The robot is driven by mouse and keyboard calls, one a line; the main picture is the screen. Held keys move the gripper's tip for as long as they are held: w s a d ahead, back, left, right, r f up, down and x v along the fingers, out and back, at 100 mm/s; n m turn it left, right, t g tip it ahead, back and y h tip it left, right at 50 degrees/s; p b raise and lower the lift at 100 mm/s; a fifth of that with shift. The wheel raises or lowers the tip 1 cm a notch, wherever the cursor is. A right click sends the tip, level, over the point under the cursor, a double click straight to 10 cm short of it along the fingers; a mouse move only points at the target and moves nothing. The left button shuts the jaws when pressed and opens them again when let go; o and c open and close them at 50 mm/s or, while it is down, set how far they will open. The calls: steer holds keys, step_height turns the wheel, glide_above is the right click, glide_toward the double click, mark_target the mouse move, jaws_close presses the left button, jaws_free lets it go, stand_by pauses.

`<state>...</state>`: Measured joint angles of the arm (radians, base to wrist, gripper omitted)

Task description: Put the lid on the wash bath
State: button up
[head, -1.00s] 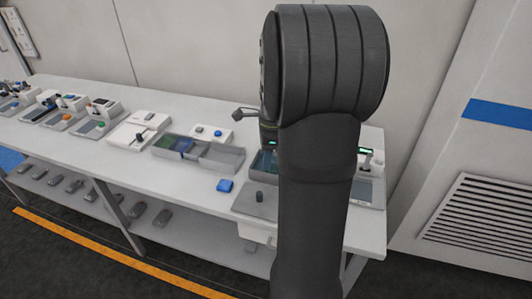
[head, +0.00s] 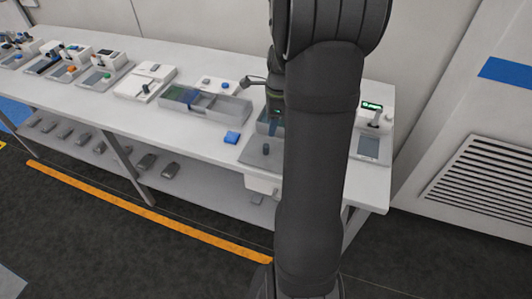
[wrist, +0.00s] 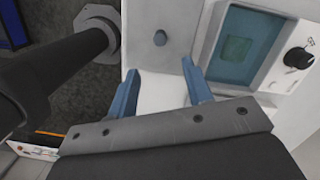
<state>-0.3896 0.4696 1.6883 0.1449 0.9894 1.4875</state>
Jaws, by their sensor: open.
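The lid is a flat grey plate with a dark round knob; in the head view the lid (head: 255,158) lies at the bench's front edge, partly behind my arm. In the wrist view the lid (wrist: 175,15) is at top centre, with its knob just beyond my fingertips. The wash bath (wrist: 236,52) has a pale rim, a blue-green inside and a black dial, right of the lid. In the head view the bath (head: 263,128) is mostly hidden by my arm. My gripper (wrist: 161,78) is open and empty, its blue fingers apart above the white bench.
A blue block (head: 232,137) lies left of the lid on the bench (head: 195,130). A grey compartment tray (head: 235,108) stands behind it. A device with a green display (head: 372,106) stands right of my arm. Several grey items lie on the lower shelf.

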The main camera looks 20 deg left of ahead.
mark_target(266, 146)
steer(key=f, duration=0.3)
steer(key=a+f, duration=0.1)
steer(key=f, duration=0.7)
steer(key=shift+s+a+f, duration=0.1)
steer(key=shift+s+a, duration=0.2)
jaws_close()
